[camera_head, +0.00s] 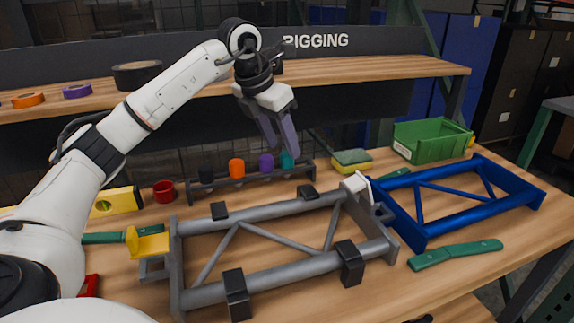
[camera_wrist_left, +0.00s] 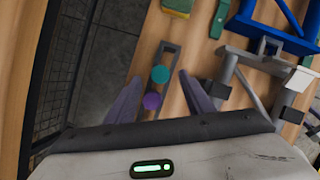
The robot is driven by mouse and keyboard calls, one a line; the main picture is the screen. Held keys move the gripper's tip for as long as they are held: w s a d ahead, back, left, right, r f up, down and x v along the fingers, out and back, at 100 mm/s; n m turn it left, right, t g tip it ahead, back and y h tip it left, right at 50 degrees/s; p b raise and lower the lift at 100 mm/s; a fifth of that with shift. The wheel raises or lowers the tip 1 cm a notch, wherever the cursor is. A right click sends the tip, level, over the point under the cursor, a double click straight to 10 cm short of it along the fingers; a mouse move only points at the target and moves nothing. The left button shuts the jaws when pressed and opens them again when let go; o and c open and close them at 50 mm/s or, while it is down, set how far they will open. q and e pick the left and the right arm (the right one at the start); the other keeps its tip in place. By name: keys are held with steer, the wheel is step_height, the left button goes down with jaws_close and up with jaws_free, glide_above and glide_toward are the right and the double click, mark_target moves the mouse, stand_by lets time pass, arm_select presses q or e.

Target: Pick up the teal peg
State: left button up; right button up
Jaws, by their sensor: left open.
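The teal peg (camera_head: 286,160) stands at the right end of the pegs in a dark rack (camera_head: 232,184) at the back of the bench. The purple peg (camera_head: 266,164) is beside it. My left gripper (camera_head: 284,153) points down over the rack's right part, its fingertips close to the teal peg and partly in front of it. In the left wrist view the teal peg (camera_wrist_left: 160,74) shows between the two open, empty fingers (camera_wrist_left: 159,79), with the purple peg (camera_wrist_left: 152,101) nearer the palm. My right gripper is not in view.
An orange peg (camera_head: 236,167) and a black peg (camera_head: 206,174) stand left in the rack. A grey frame (camera_head: 283,208) with black clamps lies in front. A blue frame (camera_head: 455,211), green bin (camera_head: 433,141) and sponge (camera_head: 352,161) are right. A shelf (camera_head: 330,71) runs behind.

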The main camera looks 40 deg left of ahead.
arm_select(q)
steer(key=x, duration=0.3)
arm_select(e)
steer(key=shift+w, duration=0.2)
arm_select(q)
steer(key=shift+c, duration=0.5)
steer(key=shift+r, duration=0.1)
steer(key=c, duration=1.1)
steer(key=shift+o, duration=0.2)
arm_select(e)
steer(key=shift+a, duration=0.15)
arm_select(q)
steer(key=shift+r, duration=0.1)
step_height(320, 180, up, 10)
steer(key=p, duration=0.3)
step_height(320, 180, up, 5)
steer(key=p, duration=0.5)
glide_above(285, 154)
steer(key=shift+s, duration=0.15)
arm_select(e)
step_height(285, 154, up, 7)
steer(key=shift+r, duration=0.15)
